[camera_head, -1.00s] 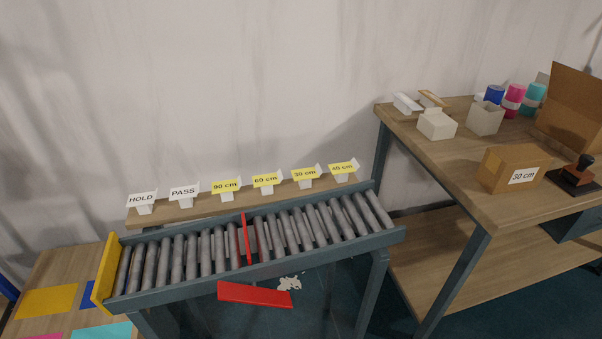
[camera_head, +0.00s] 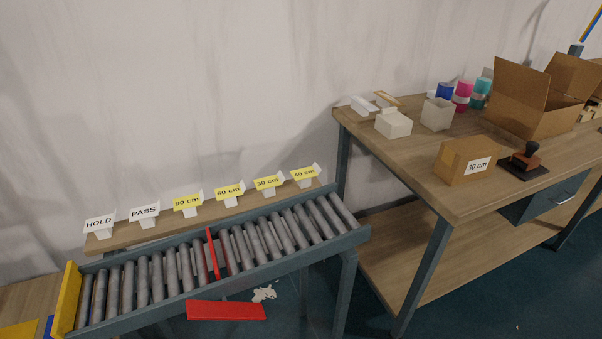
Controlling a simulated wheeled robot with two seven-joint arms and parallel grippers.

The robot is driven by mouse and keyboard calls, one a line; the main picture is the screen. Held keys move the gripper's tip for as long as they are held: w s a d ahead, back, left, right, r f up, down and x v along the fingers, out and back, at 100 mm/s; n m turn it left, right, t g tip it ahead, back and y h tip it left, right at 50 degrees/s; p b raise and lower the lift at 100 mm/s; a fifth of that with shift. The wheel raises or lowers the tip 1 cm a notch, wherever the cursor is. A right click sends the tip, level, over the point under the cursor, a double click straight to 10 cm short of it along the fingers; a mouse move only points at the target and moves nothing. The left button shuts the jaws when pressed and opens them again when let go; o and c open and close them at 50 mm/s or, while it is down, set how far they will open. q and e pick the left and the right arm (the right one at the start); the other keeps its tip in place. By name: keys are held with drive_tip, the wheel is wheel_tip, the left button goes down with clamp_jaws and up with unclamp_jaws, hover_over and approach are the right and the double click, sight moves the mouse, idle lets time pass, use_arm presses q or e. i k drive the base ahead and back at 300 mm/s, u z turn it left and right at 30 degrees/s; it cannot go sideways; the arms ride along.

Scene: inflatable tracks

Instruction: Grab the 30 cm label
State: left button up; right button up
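The yellow 30 cm label (camera_head: 267,183) stands upright on a white holder on the wooden shelf (camera_head: 150,231) behind the roller conveyor. It is between the 60 cm label (camera_head: 229,191) on its left and another yellow label (camera_head: 304,173) on its right, whose number is hard to read. A small cardboard box (camera_head: 465,162) on the workbench also carries a white tag (camera_head: 478,165) reading 30 cm. Neither of my grippers is in view.
HOLD (camera_head: 99,223), PASS (camera_head: 144,211) and 90 cm (camera_head: 187,203) labels share the shelf. The conveyor (camera_head: 215,262) runs in front, with a red bar (camera_head: 212,253) across it. The workbench (camera_head: 400,165) at right bears boxes, a stamp (camera_head: 525,158) and colored rolls.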

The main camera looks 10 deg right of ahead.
sight(275, 179)
drive_tip(key=u, duration=2.9)
drive_tip(key=k, duration=1.25)
drive_tip(key=z, duration=1.45)
drive_tip(key=i, duration=0.8)
